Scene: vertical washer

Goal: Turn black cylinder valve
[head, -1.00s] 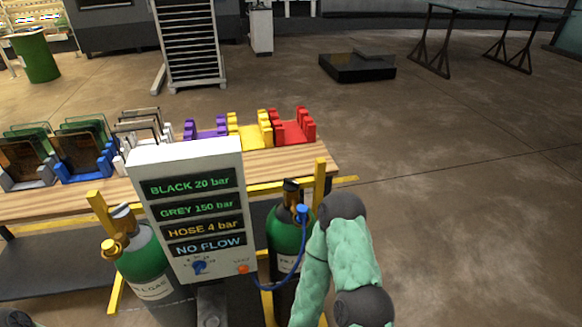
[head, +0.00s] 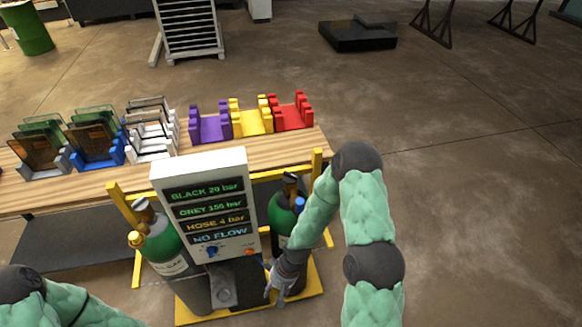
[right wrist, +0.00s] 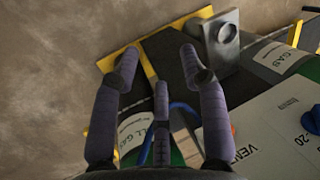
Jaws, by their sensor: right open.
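The right green cylinder (head: 281,217) has a black valve top (head: 290,186) and a blue fitting (head: 300,204) on its side. The left green cylinder (head: 165,245) has a grey-brown top and a brass fitting. My right gripper (head: 272,292) is low in front of the right cylinder, below and apart from its valve. In the right wrist view my gripper (right wrist: 161,70) has its fingers spread, with nothing between the tips. Part of a cylinder label (right wrist: 134,130) and a blue hose (right wrist: 184,108) show behind the fingers.
A white display panel (head: 203,160) stands between the cylinders, reading BLACK 20 bar, GREY 150 bar, HOSE 4 bar, NO FLOW. A yellow frame (head: 317,180) surrounds them. Behind is a wooden table (head: 282,147) with coloured holders. Open floor lies to the right.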

